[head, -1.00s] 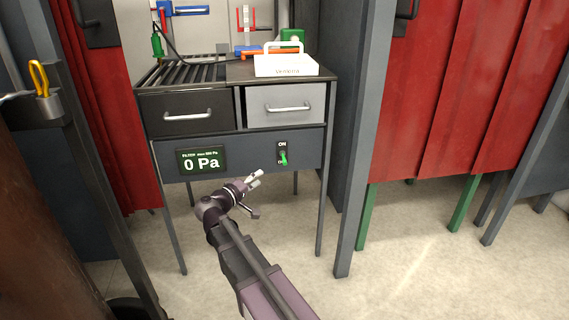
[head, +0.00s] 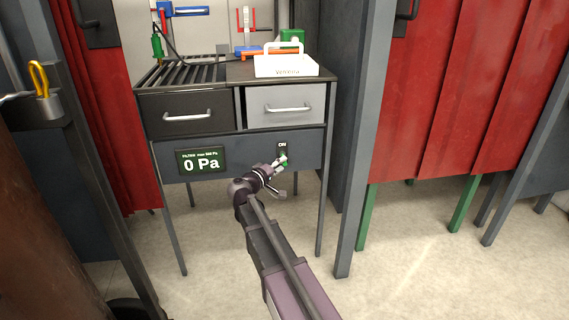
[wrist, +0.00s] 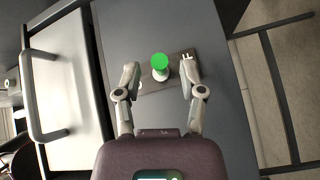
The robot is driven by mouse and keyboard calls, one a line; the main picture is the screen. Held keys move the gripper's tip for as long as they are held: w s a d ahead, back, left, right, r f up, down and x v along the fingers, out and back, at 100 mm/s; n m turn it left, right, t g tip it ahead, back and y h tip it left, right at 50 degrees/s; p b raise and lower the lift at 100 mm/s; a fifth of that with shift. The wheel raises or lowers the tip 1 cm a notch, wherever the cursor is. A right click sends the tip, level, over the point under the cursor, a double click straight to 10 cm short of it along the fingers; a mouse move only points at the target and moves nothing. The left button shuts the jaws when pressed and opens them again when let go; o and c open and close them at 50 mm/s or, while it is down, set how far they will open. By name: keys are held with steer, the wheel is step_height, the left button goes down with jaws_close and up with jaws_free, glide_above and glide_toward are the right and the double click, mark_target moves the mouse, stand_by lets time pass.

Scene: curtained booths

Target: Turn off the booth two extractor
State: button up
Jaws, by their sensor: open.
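The extractor switch has a green-tipped lever (wrist: 160,62) on a dark plate (wrist: 181,66), set in the grey front panel (head: 244,153) under the bench drawers. In the head view an "ON" label shows at the plate's top; my gripper (head: 281,162) covers much of the lever and the lower label. In the wrist view my gripper (wrist: 160,76) is open, one finger on each side of the lever, with visible gaps. The filter display (head: 201,161) left of the switch reads 0 Pa. No booth number is readable.
Two drawers with handles, one dark (head: 190,114) and one light grey (head: 286,105), sit above the panel. A white case (head: 286,67) stands on the bench top. Red curtains (head: 455,90) and grey posts flank the booth. The floor in front is open.

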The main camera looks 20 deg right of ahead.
steer(key=shift+x, duration=1.1)
jaws_close()
